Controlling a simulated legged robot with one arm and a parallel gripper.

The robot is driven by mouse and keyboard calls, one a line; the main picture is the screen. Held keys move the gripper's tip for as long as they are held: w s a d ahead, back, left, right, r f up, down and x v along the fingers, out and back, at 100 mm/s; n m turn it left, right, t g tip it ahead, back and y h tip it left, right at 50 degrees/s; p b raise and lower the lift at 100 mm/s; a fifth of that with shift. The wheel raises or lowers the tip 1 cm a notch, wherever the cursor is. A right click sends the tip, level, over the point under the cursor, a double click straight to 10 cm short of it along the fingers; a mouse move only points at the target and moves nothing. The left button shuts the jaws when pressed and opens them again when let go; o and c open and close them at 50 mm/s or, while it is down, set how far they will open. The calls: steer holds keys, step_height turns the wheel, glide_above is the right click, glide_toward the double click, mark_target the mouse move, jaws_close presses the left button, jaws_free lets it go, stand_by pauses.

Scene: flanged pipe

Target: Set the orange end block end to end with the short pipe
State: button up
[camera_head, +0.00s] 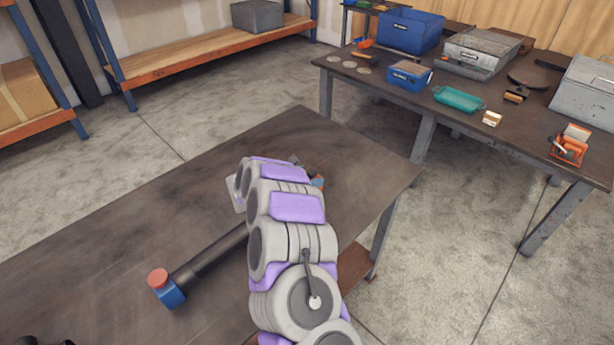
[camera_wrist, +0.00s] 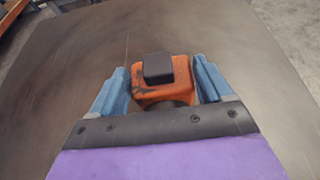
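The orange end block (camera_wrist: 150,95), with a black square piece on top, sits between the blue fingers of my gripper (camera_wrist: 163,88) in the wrist view. Both fingers lie close against its sides, and my gripper looks shut on it. In the head view my arm hides most of my gripper; a small blue and orange patch shows beside the wrist. The short pipe (camera_head: 212,255) is a black tube lying on the near table. Its near end has a blue piece (camera_head: 172,294) with a red-orange cap (camera_head: 158,278). My arm hides its far end.
A second table (camera_head: 480,125) at the back right holds blue bins, grey metal boxes and a teal tray. A shelf (camera_head: 200,55) stands at the back left.

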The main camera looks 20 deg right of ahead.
steer(key=o, duration=0.4)
steer(key=shift+r, duration=0.1)
